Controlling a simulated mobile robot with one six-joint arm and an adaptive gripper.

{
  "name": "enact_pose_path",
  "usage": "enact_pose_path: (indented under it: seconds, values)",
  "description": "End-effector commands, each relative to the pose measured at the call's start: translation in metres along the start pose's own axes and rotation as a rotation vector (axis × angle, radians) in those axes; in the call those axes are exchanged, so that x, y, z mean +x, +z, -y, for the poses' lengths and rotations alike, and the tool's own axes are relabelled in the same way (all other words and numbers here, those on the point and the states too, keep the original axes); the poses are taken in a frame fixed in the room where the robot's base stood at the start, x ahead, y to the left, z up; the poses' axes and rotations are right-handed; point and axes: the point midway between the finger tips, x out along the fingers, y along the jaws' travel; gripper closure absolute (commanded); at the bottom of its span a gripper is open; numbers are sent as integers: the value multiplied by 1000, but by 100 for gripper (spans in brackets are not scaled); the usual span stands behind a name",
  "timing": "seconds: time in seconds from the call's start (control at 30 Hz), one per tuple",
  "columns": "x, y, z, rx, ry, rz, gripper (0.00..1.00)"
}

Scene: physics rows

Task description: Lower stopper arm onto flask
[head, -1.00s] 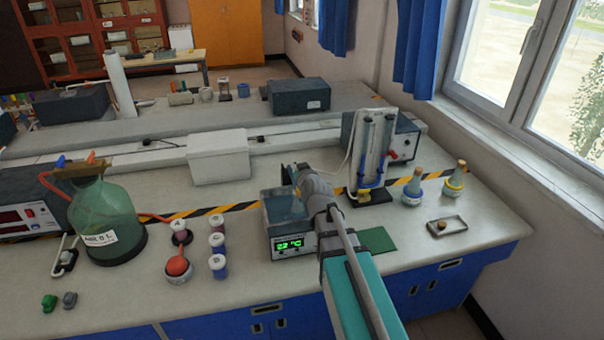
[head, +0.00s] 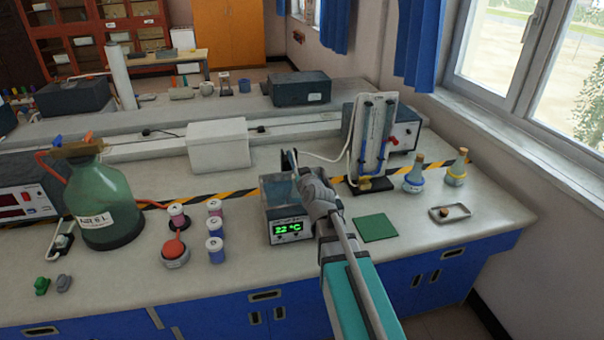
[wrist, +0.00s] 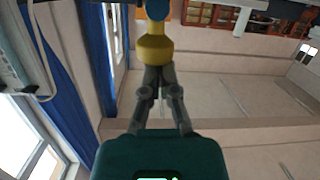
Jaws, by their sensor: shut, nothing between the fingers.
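The large green glass flask (head: 100,200), labelled AIR 6 L, stands upright on the left of the bench in the head view. A brown stopper piece (head: 78,149) sits at its mouth, with red and blue parts above and an orange-red curved piece (head: 52,164) at its left. I cannot tell which part is the stopper arm or whether it touches the mouth. My gripper (head: 291,160) is well to the right of the flask, over or behind the water bath. In the wrist view my gripper (wrist: 157,72) is shut and empty, with a yellow piece (wrist: 155,48) beyond its tips.
The water bath (head: 288,228) reads 22 °C. A red rubber bulb (head: 174,249) and several small jars stand between it and the flask. A manometer stand (head: 374,140), two corked flasks (head: 413,178) and a small tray (head: 441,215) are right. A green mat (head: 375,228) lies clear.

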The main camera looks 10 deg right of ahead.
Motion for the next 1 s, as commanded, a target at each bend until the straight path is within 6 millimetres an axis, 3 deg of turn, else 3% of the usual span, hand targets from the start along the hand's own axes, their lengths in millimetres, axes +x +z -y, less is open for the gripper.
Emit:
enact_pose_path:
  seconds: [0.03, 0.57, 1.0]
  values:
    - [-3, 7, 2, -1, -10, 18, 100]
    - [-6, 9, -2, -2, -4, 19, 100]
    - [-10, -17, -2, 0, 0, 8, 100]
